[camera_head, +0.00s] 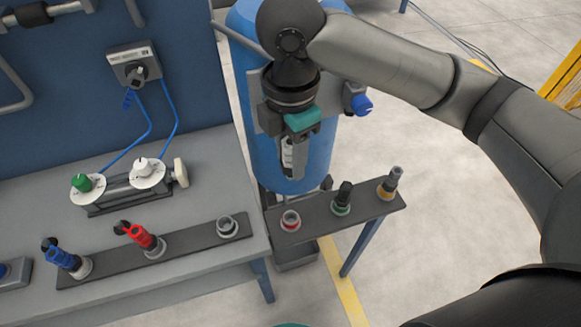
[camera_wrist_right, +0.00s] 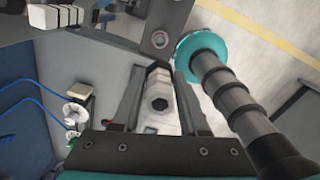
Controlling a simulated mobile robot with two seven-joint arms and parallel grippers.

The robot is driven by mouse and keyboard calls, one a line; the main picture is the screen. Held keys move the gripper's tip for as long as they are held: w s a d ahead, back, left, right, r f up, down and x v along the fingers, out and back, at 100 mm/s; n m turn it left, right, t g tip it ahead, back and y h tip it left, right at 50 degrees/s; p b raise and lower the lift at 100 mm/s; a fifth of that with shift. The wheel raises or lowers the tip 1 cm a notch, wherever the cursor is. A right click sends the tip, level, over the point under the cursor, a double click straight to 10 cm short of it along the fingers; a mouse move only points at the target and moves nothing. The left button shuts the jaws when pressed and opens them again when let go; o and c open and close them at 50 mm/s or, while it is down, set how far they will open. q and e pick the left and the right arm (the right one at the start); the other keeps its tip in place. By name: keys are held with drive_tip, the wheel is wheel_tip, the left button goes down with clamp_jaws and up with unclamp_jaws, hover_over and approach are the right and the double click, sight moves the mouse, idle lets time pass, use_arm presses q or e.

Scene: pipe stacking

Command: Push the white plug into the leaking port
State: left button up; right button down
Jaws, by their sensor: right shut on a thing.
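My right gripper (camera_head: 293,168) points down in front of the blue tank, shut on the white plug (camera_head: 287,155). In the right wrist view the plug (camera_wrist_right: 158,88) sits between the two fingers and shows a dark hexagonal recess. The plug is in the air, apart from the ports below. An empty grey port (camera_head: 228,226) is at the right end of the bench strip. A red-ringed port (camera_head: 290,220) with no plug standing in it is on the side shelf. I cannot tell which port leaks. My left gripper is not in view.
The side shelf (camera_head: 315,222) also holds a black plug (camera_head: 343,194) and a grey plug (camera_head: 391,180). Blue (camera_head: 62,256) and red (camera_head: 142,237) handled fittings stand on the bench strip. The blue tank (camera_head: 260,110) stands behind the gripper.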

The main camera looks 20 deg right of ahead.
drive_tip(key=shift+r, duration=0.65)
drive_tip(key=shift+r, duration=0.1)
wheel_tip(320, 180, up, 8)
drive_tip(key=p, duration=1)
